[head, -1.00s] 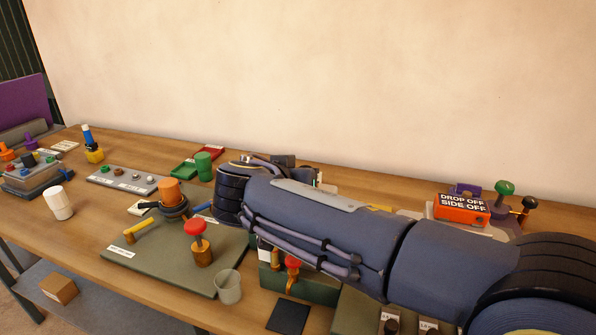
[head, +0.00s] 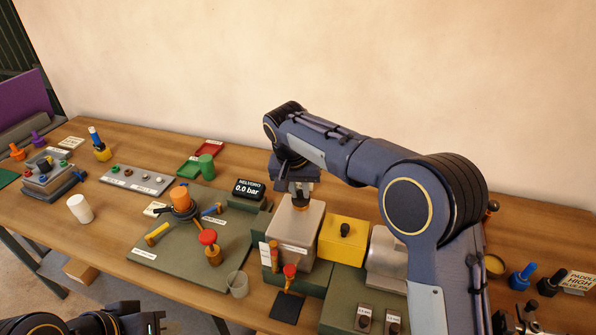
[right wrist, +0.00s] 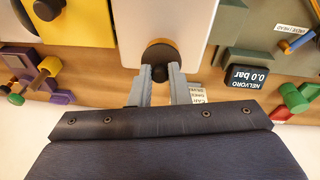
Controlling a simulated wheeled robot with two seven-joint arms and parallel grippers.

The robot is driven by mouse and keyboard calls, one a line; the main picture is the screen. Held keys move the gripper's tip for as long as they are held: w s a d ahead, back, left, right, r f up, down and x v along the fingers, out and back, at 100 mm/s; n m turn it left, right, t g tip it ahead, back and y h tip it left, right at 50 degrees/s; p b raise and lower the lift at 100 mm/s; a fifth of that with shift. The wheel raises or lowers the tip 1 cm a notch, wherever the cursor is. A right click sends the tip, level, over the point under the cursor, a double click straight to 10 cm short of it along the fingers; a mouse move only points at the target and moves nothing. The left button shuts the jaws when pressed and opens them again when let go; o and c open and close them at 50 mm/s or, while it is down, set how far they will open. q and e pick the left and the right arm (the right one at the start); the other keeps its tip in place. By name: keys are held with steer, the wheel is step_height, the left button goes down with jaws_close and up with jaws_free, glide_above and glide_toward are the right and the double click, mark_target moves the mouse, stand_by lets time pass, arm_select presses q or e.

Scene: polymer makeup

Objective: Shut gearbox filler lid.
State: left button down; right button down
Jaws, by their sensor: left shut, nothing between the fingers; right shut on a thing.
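A grey-beige box (head: 297,235) with a white label stands on a green base; I cannot tell if it is the gearbox. A dark knob with an orange-brown collar (right wrist: 160,52) sits on its pale top. My right gripper (head: 301,190) comes down from above and is shut on this knob, its two grey fingers on either side of it in the right wrist view (right wrist: 158,75). Whether a lid is open or shut under the knob is hidden. Part of my left arm shows at the bottom left of the head view, but its fingers do not.
A yellow box (head: 342,240) with a black knob stands right beside the grey-beige box. A pressure display (head: 248,190) reads 0.0 bar to its left. Red-topped valves (head: 208,238) and a clear cup (head: 237,284) stand in front. The left front of the table has free room.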

steer(key=shift+w+d+g+y+p, duration=0.1)
steer(key=shift+w+g+y+p, duration=0.25)
steer(key=shift+g+p, duration=0.35)
arm_select(q)
steer(key=shift+r, duration=1.4)
arm_select(e)
steer(key=shift+w+d+f+g, duration=0.1)
steer(key=shift+w+f+g, duration=0.15)
steer(key=shift+g, duration=0.55)
steer(key=shift+f+y, duration=0.1)
steer(key=shift+y, duration=0.15)
steer(key=c, duration=1.4)
jaws_free()
